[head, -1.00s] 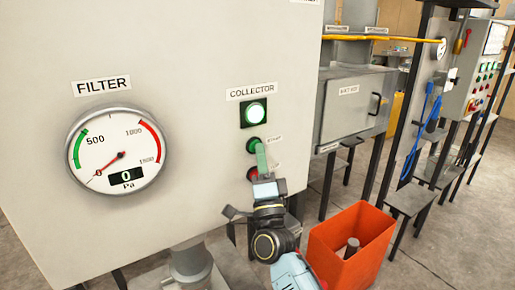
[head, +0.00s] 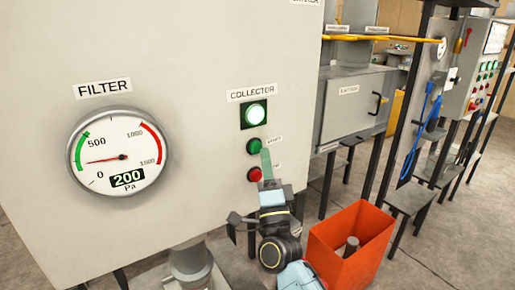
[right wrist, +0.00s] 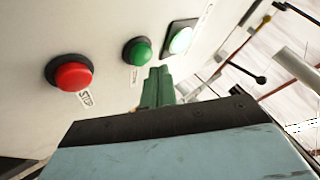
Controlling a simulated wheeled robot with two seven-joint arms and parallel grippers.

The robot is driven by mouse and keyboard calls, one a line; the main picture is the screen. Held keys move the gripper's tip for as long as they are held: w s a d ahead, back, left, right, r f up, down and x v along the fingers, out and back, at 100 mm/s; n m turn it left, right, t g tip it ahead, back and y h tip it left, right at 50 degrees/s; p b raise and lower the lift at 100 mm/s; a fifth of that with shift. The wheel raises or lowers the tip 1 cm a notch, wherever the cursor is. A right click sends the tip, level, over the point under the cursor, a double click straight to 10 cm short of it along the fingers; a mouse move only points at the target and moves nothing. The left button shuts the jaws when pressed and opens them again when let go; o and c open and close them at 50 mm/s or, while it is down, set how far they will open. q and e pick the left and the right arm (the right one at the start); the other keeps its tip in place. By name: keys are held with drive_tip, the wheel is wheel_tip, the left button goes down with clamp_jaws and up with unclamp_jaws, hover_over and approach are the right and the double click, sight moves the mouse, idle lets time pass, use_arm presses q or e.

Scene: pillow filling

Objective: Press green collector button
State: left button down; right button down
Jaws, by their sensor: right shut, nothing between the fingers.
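The green start button (head: 254,146) sits on the grey collector panel under the lit square lamp (head: 254,114). The red stop button (head: 254,174) is just below it. My right gripper (head: 266,158) is shut and empty, its green fingertips a little right of and below the green button, apart from it. In the right wrist view the shut fingers (right wrist: 158,88) point up at the panel beside the green button (right wrist: 137,51), with a gap. The red button (right wrist: 70,73) is to the left there. My left gripper is not in view.
The filter gauge (head: 118,153) on the same panel reads 200 Pa. An orange bin (head: 338,262) stands on the floor at the lower right. A grey box (head: 351,105) and black-legged stands are farther right.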

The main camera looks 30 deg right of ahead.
drive_tip(key=shift+y, duration=0.3)
drive_tip(key=s, duration=0.2)
drive_tip(key=s+p, duration=0.1)
drive_tip(key=s, duration=0.1)
drive_tip(key=shift+s+d, duration=0.2)
drive_tip(key=shift+s, duration=0.2)
